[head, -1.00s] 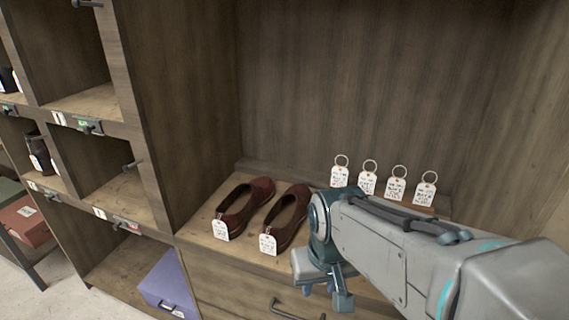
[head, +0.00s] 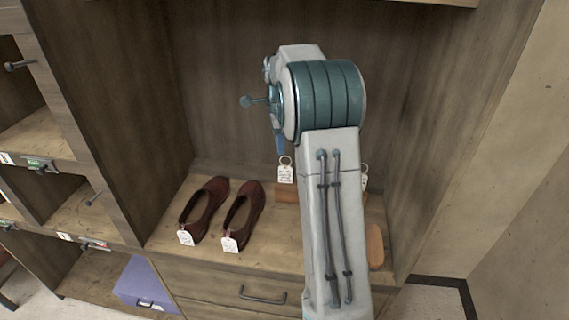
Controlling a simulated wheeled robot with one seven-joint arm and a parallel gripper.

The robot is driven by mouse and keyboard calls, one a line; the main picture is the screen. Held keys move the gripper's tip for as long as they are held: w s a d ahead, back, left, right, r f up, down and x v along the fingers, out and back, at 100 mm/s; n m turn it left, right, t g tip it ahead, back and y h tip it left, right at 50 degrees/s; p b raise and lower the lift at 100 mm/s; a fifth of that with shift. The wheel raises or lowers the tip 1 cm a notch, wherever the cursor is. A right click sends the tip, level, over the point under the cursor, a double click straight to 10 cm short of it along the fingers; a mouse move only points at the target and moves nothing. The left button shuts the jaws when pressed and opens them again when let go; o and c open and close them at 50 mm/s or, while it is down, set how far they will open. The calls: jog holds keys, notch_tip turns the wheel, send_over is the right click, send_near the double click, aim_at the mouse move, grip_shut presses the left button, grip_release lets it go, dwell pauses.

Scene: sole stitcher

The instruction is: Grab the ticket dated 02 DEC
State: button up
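A white ring-topped ticket (head: 286,172) stands at the back of the wooden shelf, just left of my arm. Part of another ticket (head: 364,179) shows just right of my arm. The rest of the ticket row is hidden behind the arm. The writing is too small to read, so I cannot tell which ticket says 02 DEC. My gripper (head: 279,142) is mostly hidden by my wrist; a small blue part shows above the left ticket. I cannot see its fingers clearly, or whether it holds anything.
Two dark red shoes (head: 205,208) (head: 243,215) with white tags stand on the shelf left of my arm. A brown wooden piece (head: 375,246) lies right of it. A drawer handle (head: 262,296) is below. Cubbies with a purple box (head: 140,284) are at left.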

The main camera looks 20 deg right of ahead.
jog(key=w+d+m+p, duration=0.2)
jog(key=w+d+m, duration=0.1)
send_near(286, 168)
jog(key=shift+m, duration=0.3)
jog(key=f, duration=0.5)
jog(key=shift+w+d+f+p, duration=0.1)
jog(key=shift+w+d+p, duration=0.05)
jog(key=shift+w+p, duration=0.2)
jog(key=shift+f+p, duration=0.8)
jog(key=shift+f, duration=1.8)
grip_shut()
